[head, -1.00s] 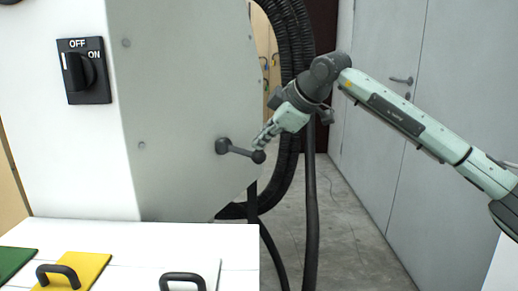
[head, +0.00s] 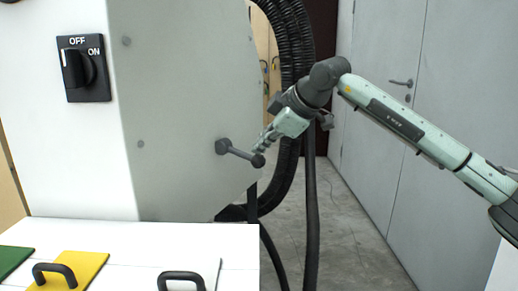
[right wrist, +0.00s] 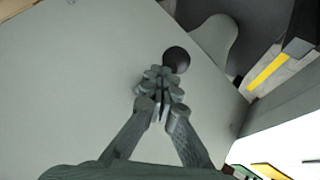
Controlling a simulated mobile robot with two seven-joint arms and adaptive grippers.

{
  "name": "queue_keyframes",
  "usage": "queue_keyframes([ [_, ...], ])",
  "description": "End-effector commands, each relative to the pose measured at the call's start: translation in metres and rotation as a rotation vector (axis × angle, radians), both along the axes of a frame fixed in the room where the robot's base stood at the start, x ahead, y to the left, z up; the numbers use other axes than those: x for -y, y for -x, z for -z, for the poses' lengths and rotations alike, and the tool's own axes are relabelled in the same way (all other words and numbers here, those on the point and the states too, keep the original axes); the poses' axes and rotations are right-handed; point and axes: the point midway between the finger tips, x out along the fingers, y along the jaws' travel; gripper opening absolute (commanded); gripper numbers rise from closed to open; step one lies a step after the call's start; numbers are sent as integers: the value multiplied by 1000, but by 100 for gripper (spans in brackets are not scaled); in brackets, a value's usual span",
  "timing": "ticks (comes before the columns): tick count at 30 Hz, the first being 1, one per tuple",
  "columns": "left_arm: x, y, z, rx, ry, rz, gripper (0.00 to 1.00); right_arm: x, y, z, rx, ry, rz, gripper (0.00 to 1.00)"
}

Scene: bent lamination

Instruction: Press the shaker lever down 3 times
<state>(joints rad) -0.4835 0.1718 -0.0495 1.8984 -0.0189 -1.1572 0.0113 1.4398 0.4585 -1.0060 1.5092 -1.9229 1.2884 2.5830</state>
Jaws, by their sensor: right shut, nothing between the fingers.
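The shaker lever (head: 239,153) is a dark grey rod on a round hub at the side of the grey machine panel. It slopes slightly down to the right and ends in a dark ball knob (head: 258,160). My right gripper (head: 259,149) is shut and empty, with its fingertips just above the knob. In the right wrist view the closed fingertips (right wrist: 160,82) overlap the lower edge of the knob (right wrist: 177,59); I cannot tell whether they touch it. My left gripper is not in view.
A black OFF/ON rotary switch (head: 84,68) is on the white panel at left. Green (head: 12,260) and yellow (head: 85,266) lids and black handles (head: 181,280) lie on the white surface below. Thick black hoses (head: 290,100) hang behind the gripper. The floor at right is clear.

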Motion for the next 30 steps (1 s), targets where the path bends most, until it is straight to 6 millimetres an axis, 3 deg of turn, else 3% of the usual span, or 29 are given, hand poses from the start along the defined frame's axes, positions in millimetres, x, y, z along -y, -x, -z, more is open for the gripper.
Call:
queue_keyframes([
  [30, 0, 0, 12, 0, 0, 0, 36, 1, 0, 15, -4, 2, 1, 0],
])
